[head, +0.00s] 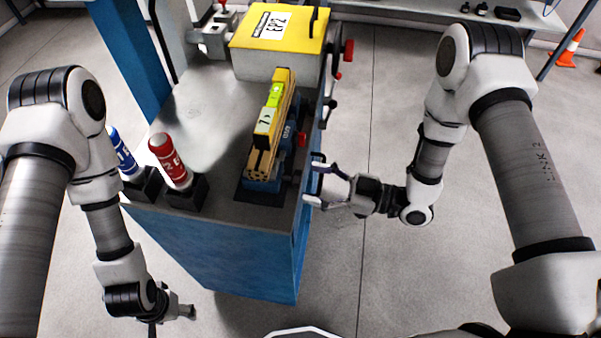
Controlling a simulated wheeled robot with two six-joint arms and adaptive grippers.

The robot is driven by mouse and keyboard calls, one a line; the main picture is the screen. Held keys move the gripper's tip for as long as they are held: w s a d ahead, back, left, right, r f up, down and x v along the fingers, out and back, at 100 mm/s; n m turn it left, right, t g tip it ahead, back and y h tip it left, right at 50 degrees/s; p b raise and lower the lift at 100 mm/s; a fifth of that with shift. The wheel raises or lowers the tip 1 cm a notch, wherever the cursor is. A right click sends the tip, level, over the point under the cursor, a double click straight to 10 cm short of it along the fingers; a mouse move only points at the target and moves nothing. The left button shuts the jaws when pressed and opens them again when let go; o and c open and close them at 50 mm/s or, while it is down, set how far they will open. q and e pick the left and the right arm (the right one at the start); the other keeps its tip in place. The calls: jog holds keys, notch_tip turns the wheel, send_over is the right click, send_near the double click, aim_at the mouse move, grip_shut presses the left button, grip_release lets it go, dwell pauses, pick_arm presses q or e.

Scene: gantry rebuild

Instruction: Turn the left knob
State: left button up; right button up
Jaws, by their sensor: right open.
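Red knobs show on the right side of the workstation: one (301,138) beside the yellow-and-black unit (268,125), another (348,50) by the yellow-topped box (280,35). I cannot tell which is the left knob. My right gripper (315,184) is open and empty at the right edge of the blue cabinet (225,245), its fingers pointing left at the cabinet side. It is below and right of the nearer red knob, apart from it. My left gripper (186,312) hangs low in front of the cabinet, far from the knobs; its fingers are too small to read.
A red bottle (170,160) and a blue bottle (124,155) stand in black holders at the cabinet's left front. A blue post (135,65) rises at the left. The floor right of the cabinet is clear. An orange cone (568,50) stands far right.

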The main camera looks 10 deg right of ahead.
aim_at(301, 179)
jog(key=x, duration=0.4)
jog(key=shift+a+p, duration=0.2)
jog(key=shift+p, duration=0.2)
jog(key=shift+d, duration=0.1)
jog(key=shift+d, duration=0.1)
jog(key=shift+c, duration=0.4)
jog(key=c, duration=1.1)
jog(key=shift+m, duration=1.4)
jog(key=o, duration=1.2)
jog(key=v, duration=1.1)
jog(key=shift+s+d+r, duration=0.15)
jog(key=shift+d, duration=0.2)
